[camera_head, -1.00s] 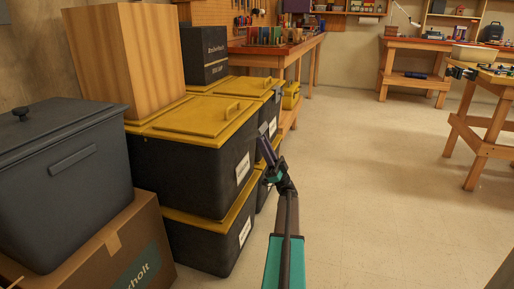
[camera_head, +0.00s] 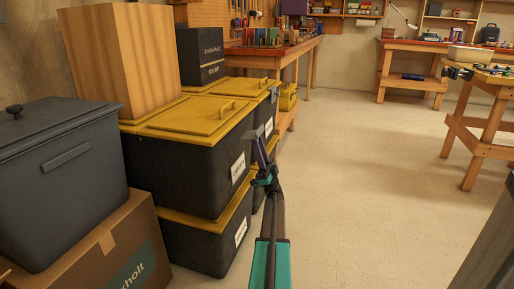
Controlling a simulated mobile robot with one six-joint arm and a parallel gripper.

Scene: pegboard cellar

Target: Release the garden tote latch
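A black tote with a yellow lid (camera_head: 188,118) sits on top of a similar tote (camera_head: 190,243) in the stack at left. A white label (camera_head: 238,168) is on its right end, too small to read, so I cannot confirm it is the garden tote. My gripper (camera_head: 257,146) is beside the upper right part of that end. A small grey piece (camera_head: 251,134) shows at its tip; I cannot tell whether it is a latch or a finger. Contact and finger opening are unclear. A grey latch-like part (camera_head: 275,91) shows on the rear tote's lid edge.
A wooden box (camera_head: 120,60) stands on the front tote's lid and a black box (camera_head: 201,55) behind it. A dark grey bin (camera_head: 60,185) on a cardboard box (camera_head: 95,255) is at near left.

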